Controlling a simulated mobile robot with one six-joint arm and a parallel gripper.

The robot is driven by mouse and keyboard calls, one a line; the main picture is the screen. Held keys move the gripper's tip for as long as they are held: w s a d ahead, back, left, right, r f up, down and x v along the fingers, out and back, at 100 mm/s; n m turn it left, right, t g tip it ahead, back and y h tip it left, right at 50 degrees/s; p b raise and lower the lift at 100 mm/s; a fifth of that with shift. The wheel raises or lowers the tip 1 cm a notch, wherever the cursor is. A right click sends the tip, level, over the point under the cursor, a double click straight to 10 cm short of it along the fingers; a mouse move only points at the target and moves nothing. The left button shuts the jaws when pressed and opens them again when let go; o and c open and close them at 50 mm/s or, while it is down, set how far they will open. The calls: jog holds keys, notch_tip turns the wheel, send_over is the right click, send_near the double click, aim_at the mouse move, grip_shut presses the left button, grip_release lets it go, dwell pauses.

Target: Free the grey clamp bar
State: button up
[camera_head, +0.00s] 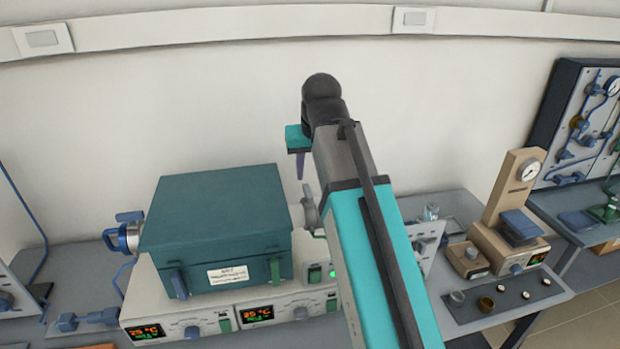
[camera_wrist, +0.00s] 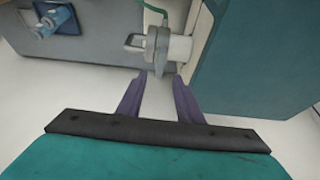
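A grey round fitting (camera_wrist: 157,48) with a short grey bar (camera_wrist: 134,41) on its side sits on a pale stub at the side of a teal furnace box (camera_wrist: 245,60) in the wrist view. The bar looks like the clamp bar, but I cannot be sure. In the head view the grey fitting (camera_head: 311,212) shows at the right side of the teal furnace (camera_head: 215,215), partly behind my arm. My gripper (camera_wrist: 160,78) is open and empty, its two purple fingers pointing at the fitting, apparently just short of it. In the head view one finger of my gripper (camera_head: 300,170) hangs above the fitting.
A green hose (camera_wrist: 150,8) rises from the fitting. A blue port (camera_head: 125,236) juts from the furnace's left side. A beige gauge stand (camera_head: 515,195) is at the right.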

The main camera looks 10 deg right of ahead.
jog(key=shift+b+v, duration=0.55)
jog(key=shift+v, duration=2.15)
